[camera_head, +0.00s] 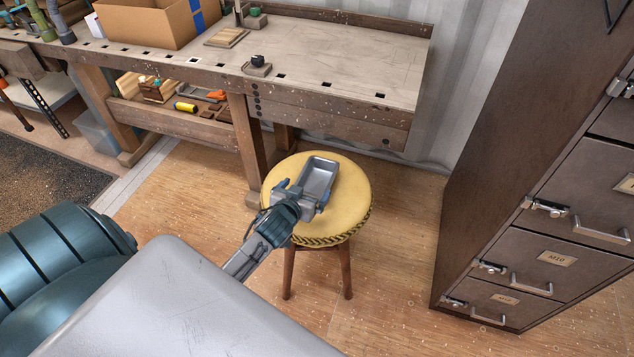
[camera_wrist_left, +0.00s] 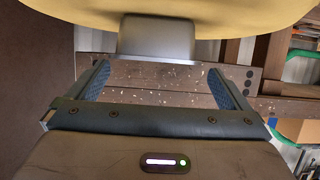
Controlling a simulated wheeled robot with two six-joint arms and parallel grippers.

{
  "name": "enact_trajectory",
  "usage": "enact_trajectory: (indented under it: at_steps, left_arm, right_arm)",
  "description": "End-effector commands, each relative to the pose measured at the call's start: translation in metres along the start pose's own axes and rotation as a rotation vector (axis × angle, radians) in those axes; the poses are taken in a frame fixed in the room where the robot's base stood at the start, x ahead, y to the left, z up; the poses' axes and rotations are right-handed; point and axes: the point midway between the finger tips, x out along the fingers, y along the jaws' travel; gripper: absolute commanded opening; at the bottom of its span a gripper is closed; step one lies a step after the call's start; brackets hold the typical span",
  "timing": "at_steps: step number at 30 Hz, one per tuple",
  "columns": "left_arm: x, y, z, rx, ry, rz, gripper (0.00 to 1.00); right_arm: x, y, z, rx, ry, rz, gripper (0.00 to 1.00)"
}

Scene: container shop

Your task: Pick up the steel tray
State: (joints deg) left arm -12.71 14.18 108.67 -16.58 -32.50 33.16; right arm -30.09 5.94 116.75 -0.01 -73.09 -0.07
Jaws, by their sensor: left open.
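The steel tray (camera_head: 320,177) is a shallow grey rectangular pan. It lies on the round yellow cushion of a stool (camera_head: 350,210) in the head view. My left gripper (camera_head: 304,193) is at the tray's near end, with its fingers apart. In the left wrist view the tray's end (camera_wrist_left: 157,38) shows ahead of the open left gripper (camera_wrist_left: 157,72), roughly centred between the fingertips. The fingers look set slightly wider than the tray. I cannot tell whether they touch it. My right gripper is not in view.
A wooden workbench (camera_head: 350,55) stands behind the stool, with a cardboard box (camera_head: 150,22) and small items on it. A dark drawer cabinet (camera_head: 490,180) stands at the right. The wooden floor (camera_head: 395,250) between stool and cabinet is clear.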

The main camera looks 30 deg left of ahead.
Motion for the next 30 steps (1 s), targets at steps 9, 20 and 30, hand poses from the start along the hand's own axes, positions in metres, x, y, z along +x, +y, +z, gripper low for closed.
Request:
enact_trajectory:
  at_steps: [9, 20, 30]
  left_arm:
    - [0.03, 0.004, -0.004, -0.001, 0.001, 0.0, 1.0]
    - [0.067, 0.006, -0.006, 0.001, -0.002, 0.001, 1.0]
    - [0.066, 0.006, -0.005, 0.001, -0.002, 0.001, 0.67]
  right_arm:
    - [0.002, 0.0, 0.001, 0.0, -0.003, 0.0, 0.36]
    - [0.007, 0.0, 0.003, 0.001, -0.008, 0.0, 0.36]
    - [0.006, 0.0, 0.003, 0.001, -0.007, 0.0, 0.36]
